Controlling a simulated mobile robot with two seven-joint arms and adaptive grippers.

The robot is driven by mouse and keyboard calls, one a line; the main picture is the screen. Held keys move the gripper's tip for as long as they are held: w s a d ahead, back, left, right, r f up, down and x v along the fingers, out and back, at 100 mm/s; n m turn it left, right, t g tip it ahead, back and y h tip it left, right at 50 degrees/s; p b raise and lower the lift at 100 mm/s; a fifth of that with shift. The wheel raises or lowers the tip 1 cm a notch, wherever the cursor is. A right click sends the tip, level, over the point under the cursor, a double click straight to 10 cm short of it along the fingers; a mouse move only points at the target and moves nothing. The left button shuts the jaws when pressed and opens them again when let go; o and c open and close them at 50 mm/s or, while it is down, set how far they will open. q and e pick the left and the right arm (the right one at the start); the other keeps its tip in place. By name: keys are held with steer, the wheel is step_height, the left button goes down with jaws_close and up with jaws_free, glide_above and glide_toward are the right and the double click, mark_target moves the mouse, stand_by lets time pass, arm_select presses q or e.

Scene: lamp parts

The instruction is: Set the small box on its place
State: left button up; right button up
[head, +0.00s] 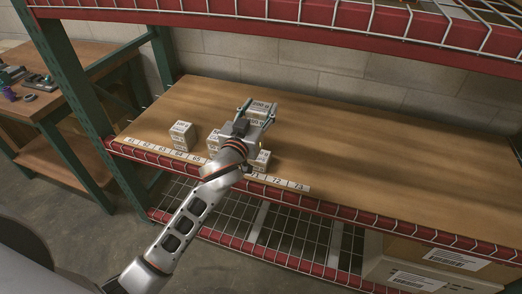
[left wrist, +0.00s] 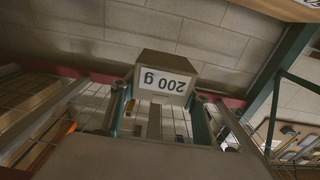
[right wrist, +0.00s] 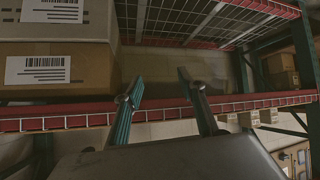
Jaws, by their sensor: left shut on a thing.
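The small box (head: 259,107) is a grey-brown carton with a white label. In the left wrist view it (left wrist: 166,79) shows a "200 g" label, upside down. My left gripper (head: 257,110) is shut on it, one finger on each side, over the wooden shelf. In the head view I cannot tell whether the box touches the board. A row of white number labels (head: 178,153) runs along the shelf's front edge; my left arm hides some of them. My right gripper (right wrist: 161,77) is open and empty near a red shelf beam, seen only in the right wrist view.
Similar boxes stand near the labels: one at the left (head: 181,136), one partly behind my wrist (head: 213,141), one right of it (head: 263,160). The wooden shelf (head: 370,165) is clear on the right. A red upper beam (head: 350,17) with wire mesh hangs above.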

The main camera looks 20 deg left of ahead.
arm_select(q)
step_height(320, 180, down, 10)
steer(key=b, duration=0.3)
steer(key=shift+f, duration=0.4)
step_height(320, 180, down, 4)
steer(key=shift+d+f+b, duration=0.1)
steer(key=shift+f+b, duration=0.05)
steer(key=shift+b, duration=1.05)
steer(key=shift+r, duration=0.25)
steer(key=shift+f, duration=0.3)
steer(key=o, duration=1.2)
steer(key=shift+o, duration=0.2)
arm_select(e)
steer(key=f, duration=0.1)
steer(key=d+f, duration=0.1)
steer(key=f, duration=0.2)
steer(key=shift+w+d, duration=0.2)
steer(key=shift+w, duration=0.1)
